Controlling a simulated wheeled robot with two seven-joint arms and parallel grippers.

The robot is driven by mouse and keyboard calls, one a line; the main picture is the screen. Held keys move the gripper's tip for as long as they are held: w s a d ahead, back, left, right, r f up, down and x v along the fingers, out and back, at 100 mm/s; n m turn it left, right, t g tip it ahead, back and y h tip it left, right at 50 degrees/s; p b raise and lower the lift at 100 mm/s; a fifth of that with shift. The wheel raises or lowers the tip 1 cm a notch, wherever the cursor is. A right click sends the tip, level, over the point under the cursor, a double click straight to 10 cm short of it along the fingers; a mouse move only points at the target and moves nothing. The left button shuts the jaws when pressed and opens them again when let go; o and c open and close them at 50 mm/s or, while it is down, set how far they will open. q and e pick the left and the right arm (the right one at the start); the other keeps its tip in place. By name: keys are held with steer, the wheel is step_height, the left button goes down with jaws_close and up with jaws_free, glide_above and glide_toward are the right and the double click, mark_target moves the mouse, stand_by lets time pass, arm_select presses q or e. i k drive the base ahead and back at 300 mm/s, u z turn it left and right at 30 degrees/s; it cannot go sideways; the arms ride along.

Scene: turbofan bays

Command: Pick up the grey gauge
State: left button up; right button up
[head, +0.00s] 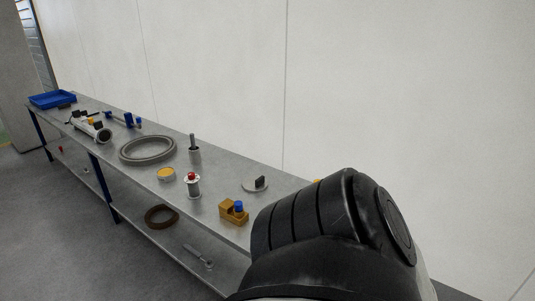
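I cannot tell for sure which object is the grey gauge. One candidate is a flat grey disc with a dark upright piece (256,186) near the bench's right part, partly close to my arm in the picture. Another is a grey cylinder with a thin dark stem (194,155), standing upright near the back edge. A grey spool-like piece with a red top (194,189) stands nearer the front. All stand on the grey bench (120,125). Neither gripper is in view. A large black link of my arm fills the lower right and hides the bench's right end.
A large grey ring (147,162), a yellow-topped round tin (166,174), an ochre block with a blue knob (233,214) and a blue tray (52,100) are on the bench. The lower shelf holds a brown ring (161,216). A white wall (220,70) stands behind. Floor is clear at left.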

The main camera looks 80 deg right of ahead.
mark_target(195, 193)
steer(key=z, duration=1.1)
steer(key=i, duration=0.8)
steer(key=u, duration=0.5)
steer(key=i, duration=0.9)
steer(key=z, duration=0.35)
